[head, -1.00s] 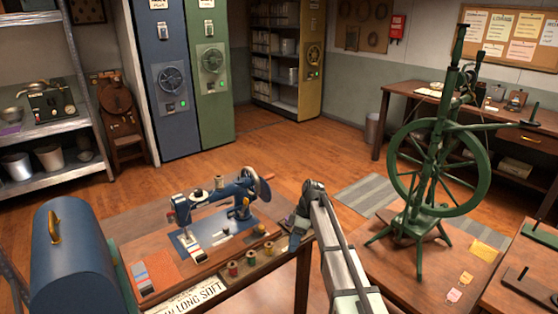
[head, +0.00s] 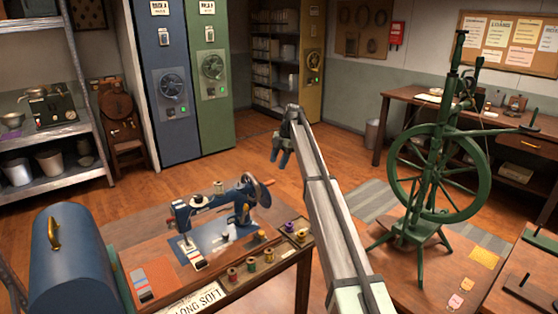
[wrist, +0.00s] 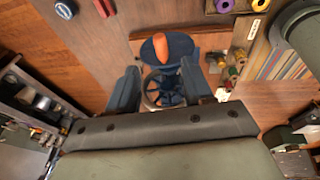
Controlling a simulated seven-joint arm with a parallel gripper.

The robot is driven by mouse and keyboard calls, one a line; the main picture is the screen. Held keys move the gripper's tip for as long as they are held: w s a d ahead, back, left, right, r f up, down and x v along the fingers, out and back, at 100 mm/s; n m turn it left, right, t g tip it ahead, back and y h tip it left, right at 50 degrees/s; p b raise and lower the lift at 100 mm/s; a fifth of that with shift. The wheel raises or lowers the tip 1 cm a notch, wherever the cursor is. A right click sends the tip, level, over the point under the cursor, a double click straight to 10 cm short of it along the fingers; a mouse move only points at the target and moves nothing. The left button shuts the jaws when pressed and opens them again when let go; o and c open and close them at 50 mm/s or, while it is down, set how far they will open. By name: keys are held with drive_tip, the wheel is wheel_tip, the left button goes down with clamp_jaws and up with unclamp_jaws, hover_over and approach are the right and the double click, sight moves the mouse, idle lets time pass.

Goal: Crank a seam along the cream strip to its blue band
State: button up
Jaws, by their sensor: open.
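A blue sewing machine (head: 238,205) stands on the wooden bench in the head view. Its handwheel (head: 247,186) with a small crank handle (head: 267,183) is at its right end. A pale strip with a reddish part (head: 196,259) lies at the front of its bed, under the needle end; I cannot make out a blue band on it. My gripper (head: 281,158) is open and empty, raised beyond and to the right of the handwheel, apart from it.
Thread spools (head: 250,264) line the bench's right front edge. A blue domed case (head: 75,262) stands at the left, beside coloured swatches (head: 150,280). A green spinning wheel (head: 440,180) stands on the right table. The space around my raised gripper looks clear.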

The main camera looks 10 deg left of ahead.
sight(272, 180)
drive_tip(key=shift+x, duration=4.6)
drive_tip(key=shift+f, duration=0.15)
drive_tip(key=shift+c, duration=0.2)
drive_tip(key=c, duration=0.8)
